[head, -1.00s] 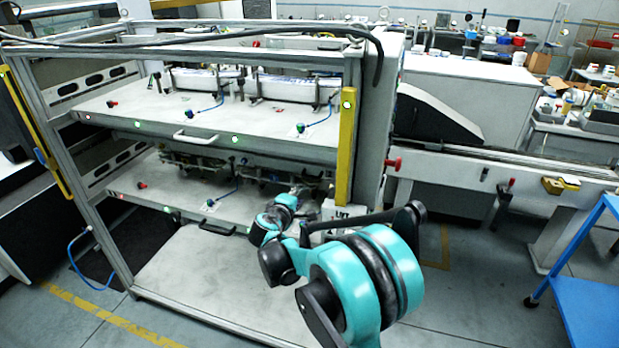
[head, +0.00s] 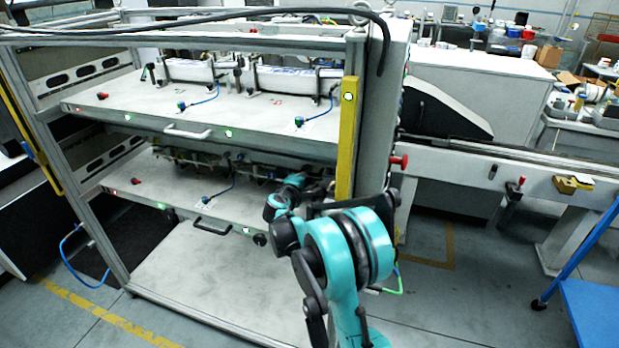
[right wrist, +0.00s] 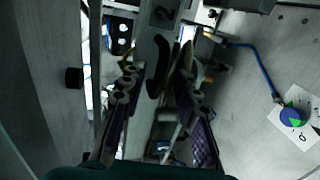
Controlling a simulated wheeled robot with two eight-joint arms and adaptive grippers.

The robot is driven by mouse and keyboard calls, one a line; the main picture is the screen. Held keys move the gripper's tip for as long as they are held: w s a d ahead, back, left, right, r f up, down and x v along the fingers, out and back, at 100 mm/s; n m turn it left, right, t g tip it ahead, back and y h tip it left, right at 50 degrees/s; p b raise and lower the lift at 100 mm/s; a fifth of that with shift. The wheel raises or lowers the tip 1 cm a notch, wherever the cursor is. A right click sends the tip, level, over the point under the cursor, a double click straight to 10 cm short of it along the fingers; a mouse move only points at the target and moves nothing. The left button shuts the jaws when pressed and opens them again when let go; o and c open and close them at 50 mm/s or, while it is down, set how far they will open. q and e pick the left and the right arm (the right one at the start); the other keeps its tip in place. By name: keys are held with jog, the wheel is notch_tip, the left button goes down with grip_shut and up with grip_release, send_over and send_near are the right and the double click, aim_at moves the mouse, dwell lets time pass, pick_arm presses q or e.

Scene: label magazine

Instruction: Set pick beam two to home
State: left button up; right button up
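In the right wrist view, a metal bar marked 2 (right wrist: 163,14) runs down the middle. A dark curved lever (right wrist: 158,66) stands near it; I cannot tell whether it is part of the pick beam. My right gripper (right wrist: 155,82) has its two dark fingers apart, one on each side of the lever, with no visible contact. A blue knob (right wrist: 290,117) on a white dial plate marked 0 is at the right. In the head view, my right arm reaches into the lower shelf (head: 165,192); its gripper is hidden in shadow there. My left gripper is not in view.
A yellow post (head: 347,140) and grey frame stand close beside my right arm. The upper shelf (head: 250,132) is above it. A red knob (head: 400,161) sticks out at the right of the frame. A blue cart (head: 595,310) stands at far right.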

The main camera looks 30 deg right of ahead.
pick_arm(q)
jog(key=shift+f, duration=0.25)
pick_arm(e)
jog(key=shift+x, duration=0.85)
jog(key=shift+r, duration=0.1)
grip_shut()
jog(key=shift+d, duration=0.1)
